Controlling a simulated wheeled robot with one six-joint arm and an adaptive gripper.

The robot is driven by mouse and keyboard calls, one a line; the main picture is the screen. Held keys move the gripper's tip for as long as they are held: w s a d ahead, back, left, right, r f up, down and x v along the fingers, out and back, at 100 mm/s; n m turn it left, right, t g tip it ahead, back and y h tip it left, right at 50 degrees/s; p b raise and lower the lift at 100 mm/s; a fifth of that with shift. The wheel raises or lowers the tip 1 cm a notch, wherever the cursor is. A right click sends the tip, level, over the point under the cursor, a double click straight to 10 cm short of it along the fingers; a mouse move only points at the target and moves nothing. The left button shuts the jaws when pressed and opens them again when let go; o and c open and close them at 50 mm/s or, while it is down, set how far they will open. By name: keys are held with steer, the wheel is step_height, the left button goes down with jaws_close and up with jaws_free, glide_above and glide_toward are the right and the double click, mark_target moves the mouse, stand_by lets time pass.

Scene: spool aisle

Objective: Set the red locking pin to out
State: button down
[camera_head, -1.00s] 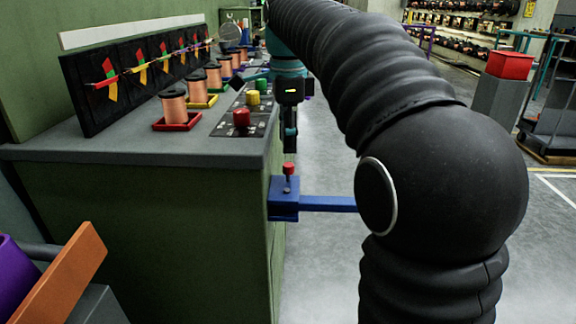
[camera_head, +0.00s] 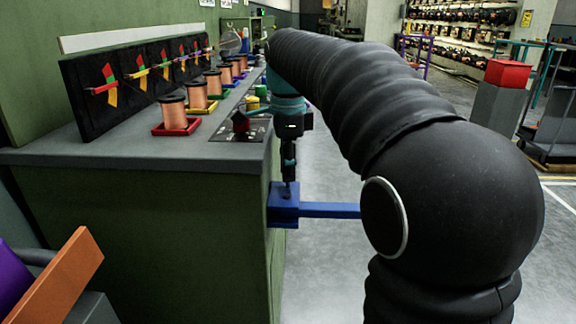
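The blue block (camera_head: 283,205) sits at the right end of the bench with a blue bar (camera_head: 332,210) running right from it. The red locking pin stands on top of this block; its red knob is hidden now behind or within my gripper, and only a dark stem (camera_head: 288,188) shows below. My gripper (camera_head: 288,172) points straight down over the block, right at the pin. Its fingers are dark and small here, so I cannot tell whether they are open or closed on the knob.
A grey post with a red top (camera_head: 508,74) stands right. Floor right of the bench is clear.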

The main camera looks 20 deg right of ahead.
steer(key=shift+r+p, duration=1.15)
steer(key=shift+p, duration=0.3)
steer(key=shift+f, duration=0.1)
steer(key=c, duration=0.9)
jaws_free()
steer(key=shift+c, duration=0.2)
step_height(320, 180, up, 12)
steer(key=shift+s, duration=0.1)
